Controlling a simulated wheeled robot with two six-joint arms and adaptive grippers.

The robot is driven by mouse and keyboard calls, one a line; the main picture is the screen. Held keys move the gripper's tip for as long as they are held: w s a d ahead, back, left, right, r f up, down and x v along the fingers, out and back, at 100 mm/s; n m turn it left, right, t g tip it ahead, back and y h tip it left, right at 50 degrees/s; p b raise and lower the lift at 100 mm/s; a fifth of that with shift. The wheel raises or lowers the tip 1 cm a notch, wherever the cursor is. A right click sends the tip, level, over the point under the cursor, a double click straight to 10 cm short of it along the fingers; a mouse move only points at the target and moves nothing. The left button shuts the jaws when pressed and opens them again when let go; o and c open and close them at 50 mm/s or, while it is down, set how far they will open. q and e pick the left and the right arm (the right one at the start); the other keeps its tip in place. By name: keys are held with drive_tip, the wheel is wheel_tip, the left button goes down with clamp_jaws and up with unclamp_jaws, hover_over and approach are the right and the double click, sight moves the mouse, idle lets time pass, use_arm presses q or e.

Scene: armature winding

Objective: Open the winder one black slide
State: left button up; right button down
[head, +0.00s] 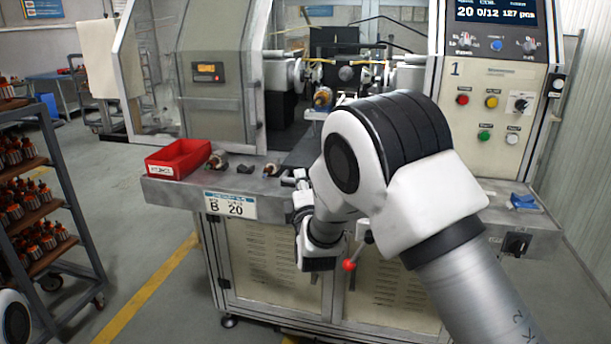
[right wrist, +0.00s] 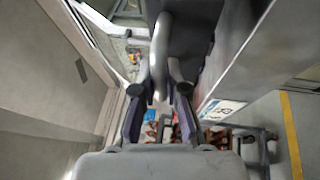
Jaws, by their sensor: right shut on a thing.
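The winder (head: 500,90) stands ahead, labelled 1, with its winding opening in the middle. The black slide (head: 303,150) is a dark flat strip running from the opening to the front ledge; my right arm hides part of it. In the right wrist view the dark slide (right wrist: 190,35) lies beyond the fingers. My right gripper (head: 291,179) is at the ledge's front edge by the slide's near end. In the right wrist view my right gripper (right wrist: 160,90) is closed about a grey bar-like handle (right wrist: 160,55). My left gripper is out of view.
A red bin (head: 178,158) and several small armature parts (head: 218,159) sit on the ledge left of the slide. A rack of parts (head: 40,200) stands at the left. The floor between is clear.

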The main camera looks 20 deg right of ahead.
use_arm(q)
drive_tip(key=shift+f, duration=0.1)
use_arm(e)
drive_tip(key=shift+s+a, duration=0.5)
drive_tip(key=shift+s, duration=0.25)
drive_tip(key=c, duration=1.2)
unclamp_jaws()
